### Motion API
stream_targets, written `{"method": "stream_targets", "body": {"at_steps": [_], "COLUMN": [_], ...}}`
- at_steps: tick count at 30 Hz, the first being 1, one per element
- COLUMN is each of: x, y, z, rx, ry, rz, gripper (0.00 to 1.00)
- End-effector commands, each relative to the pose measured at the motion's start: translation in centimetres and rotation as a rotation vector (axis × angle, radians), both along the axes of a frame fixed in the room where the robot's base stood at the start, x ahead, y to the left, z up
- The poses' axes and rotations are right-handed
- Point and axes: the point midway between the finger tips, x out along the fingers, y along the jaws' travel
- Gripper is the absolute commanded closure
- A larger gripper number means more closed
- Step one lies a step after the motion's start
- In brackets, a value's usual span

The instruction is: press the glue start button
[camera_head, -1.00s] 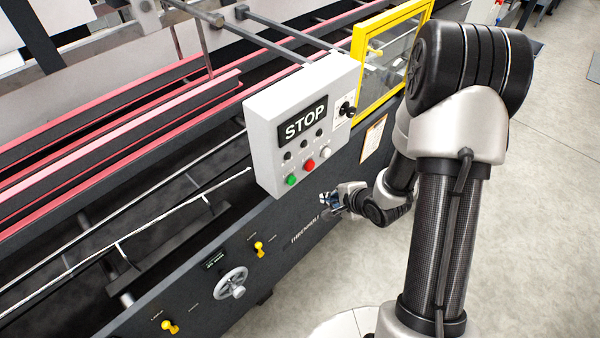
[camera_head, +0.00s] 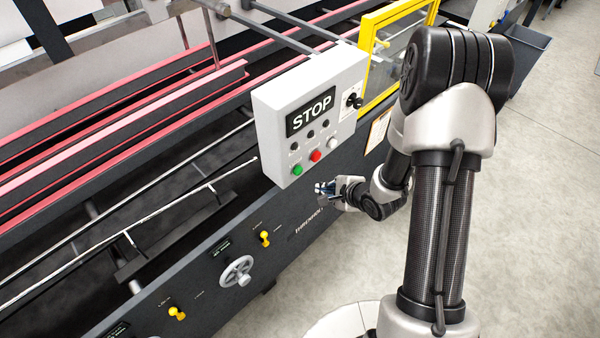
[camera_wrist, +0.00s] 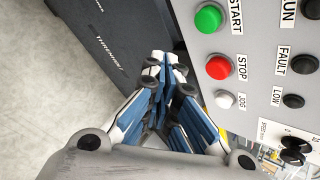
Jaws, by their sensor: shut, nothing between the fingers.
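The green start button (camera_head: 297,169) is at the lower left of the grey control box (camera_head: 346,75). In the wrist view the green button (camera_wrist: 208,18) is at the top, beside the label START. My gripper (camera_head: 325,188) is below and in front of the box, apart from the buttons. In the wrist view my gripper (camera_wrist: 168,62) is shut and empty, its fingertips left of the panel. The green button lies up and to the right of the fingertips there.
A red stop button (camera_head: 316,155) and a white jog button (camera_head: 333,144) sit right of the green one. A black selector knob (camera_head: 354,100) sticks out at the box's right. Yellow knobs (camera_head: 265,238) and a handwheel (camera_head: 238,271) are on the machine's side.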

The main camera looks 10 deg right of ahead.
Motion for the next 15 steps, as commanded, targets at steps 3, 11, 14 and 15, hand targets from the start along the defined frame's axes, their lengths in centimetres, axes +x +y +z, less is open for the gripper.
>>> {"method": "stream_targets", "body": {"at_steps": [3, 11, 14, 15], "x": [1.5, 3.7, 4.0, 4.1], "y": [1.1, 2.6, 2.9, 3.0], "z": [-0.1, 0.1, 0.1, 0.1], "rx": [-0.001, 0.0, 0.0, 0.0], "ry": [-0.002, 0.0, 0.0, 0.0], "rz": [0.002, 0.0, 0.0, 0.0], "gripper": [1.0, 1.0, 1.0, 1.0]}}
